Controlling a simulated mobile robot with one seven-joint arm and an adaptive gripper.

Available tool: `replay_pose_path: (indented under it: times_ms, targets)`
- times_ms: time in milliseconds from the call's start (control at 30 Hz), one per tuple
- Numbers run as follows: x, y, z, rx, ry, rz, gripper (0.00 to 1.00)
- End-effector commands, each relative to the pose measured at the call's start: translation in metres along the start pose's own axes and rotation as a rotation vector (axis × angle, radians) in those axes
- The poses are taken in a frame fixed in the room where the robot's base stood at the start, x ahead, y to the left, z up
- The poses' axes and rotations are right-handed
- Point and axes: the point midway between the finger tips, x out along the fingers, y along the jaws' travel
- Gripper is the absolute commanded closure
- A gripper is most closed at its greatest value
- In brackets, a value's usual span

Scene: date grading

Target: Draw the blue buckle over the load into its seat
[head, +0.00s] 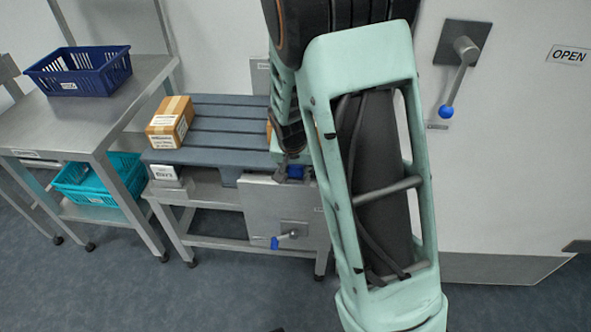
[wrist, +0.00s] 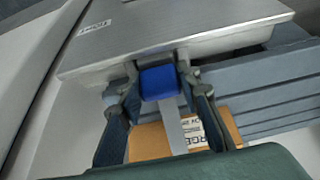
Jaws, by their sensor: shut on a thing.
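The blue buckle (wrist: 160,83) sits between the fingertips of my gripper (wrist: 160,76) in the wrist view, and my gripper is shut on it. A pale strap (wrist: 172,125) runs from the buckle over a cardboard box (wrist: 148,143) with a white label. In the head view the buckle (head: 295,172) shows below my gripper (head: 289,158), near the front right of the slatted grey pallet (head: 222,128). My arm hides most of that box there. I cannot make out the buckle's seat in either view.
Another cardboard box (head: 171,121) sits on the pallet's left end. A metal panel (head: 257,212) with a blue-tipped handle (head: 287,238) hangs below the pallet front. A metal table (head: 112,118) with a dark blue crate (head: 80,72) stands left. A blue-knobbed lever (head: 456,85) is at right.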

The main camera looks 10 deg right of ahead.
Motion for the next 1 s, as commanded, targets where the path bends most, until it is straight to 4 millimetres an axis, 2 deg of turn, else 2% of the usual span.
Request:
replay_pose_path:
  times_ms: [700,733,900,1000]
  targets:
    - [0.008,0.0007,0.0079,-0.002,-0.012,0.004,0.95]
    - [0.008,0.0007,0.0081,-0.002,-0.012,0.004,0.65]
    - [0.0083,0.0011,0.0093,-0.002,-0.015,0.005,0.48]
    - [0.008,0.0013,0.0097,-0.002,-0.016,0.006,0.48]
